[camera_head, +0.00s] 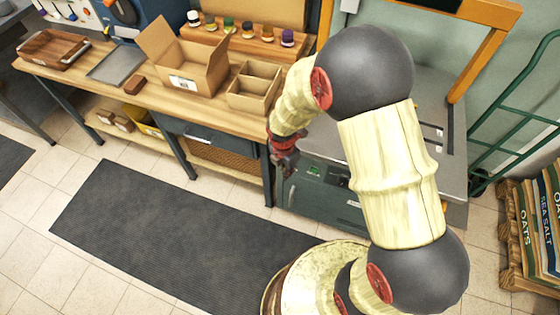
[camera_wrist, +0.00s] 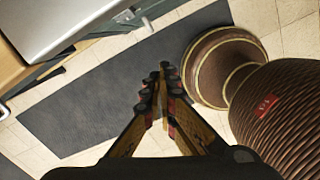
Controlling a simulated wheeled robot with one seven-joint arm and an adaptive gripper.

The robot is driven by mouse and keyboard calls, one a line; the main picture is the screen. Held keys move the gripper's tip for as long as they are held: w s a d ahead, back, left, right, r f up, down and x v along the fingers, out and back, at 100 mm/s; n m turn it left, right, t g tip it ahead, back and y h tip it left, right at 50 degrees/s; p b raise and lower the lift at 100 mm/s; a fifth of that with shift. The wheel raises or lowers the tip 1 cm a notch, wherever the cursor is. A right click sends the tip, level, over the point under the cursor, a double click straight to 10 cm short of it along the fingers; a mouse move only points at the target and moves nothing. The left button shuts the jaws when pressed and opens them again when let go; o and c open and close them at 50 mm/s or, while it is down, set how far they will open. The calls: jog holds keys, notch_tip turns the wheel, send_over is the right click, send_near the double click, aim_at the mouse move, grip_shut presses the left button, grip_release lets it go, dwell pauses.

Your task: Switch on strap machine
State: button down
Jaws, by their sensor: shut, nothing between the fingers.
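The strap machine (camera_head: 331,209) is a green-grey cabinet with a grey top and an orange arch, standing right of the workbench in the head view. A small control panel with a green light (camera_head: 315,169) shows on its front face. My gripper (camera_head: 284,172) hangs near the front left of the machine, beside the panel; I cannot tell whether it touches. In the wrist view my gripper (camera_wrist: 160,78) is shut and empty, pointing down toward the floor mat. The machine's pale top edge (camera_wrist: 75,25) shows at upper left there. My arm hides part of the machine.
The workbench (camera_head: 140,95) holds an open carton (camera_head: 185,70), a divided box (camera_head: 254,88), a wooden tray (camera_head: 50,48) and several jars. A dark mat (camera_head: 165,225) lies on clear floor in front. A green hand truck (camera_head: 510,110) and a pallet of sacks (camera_head: 535,235) stand at right.

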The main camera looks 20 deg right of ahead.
jog(key=n, duration=0.1)
jog(key=w+n, duration=0.1)
jog(key=n, duration=0.1)
jog(key=w+n, duration=0.1)
jog(key=n, duration=0.1)
jog(key=shift+w+a+r+t, duration=0.2)
jog(key=shift+a+r+t, duration=0.05)
jog(key=shift+t, duration=0.15)
jog(key=w+d+f+b, duration=0.1)
jog(key=w+f+b, duration=0.1)
jog(key=f, duration=0.3)
jog(key=w+d+f+b, duration=0.2)
jog(key=f+b, duration=0.2)
jog(key=f, duration=0.1)
jog(key=shift+f, duration=0.25)
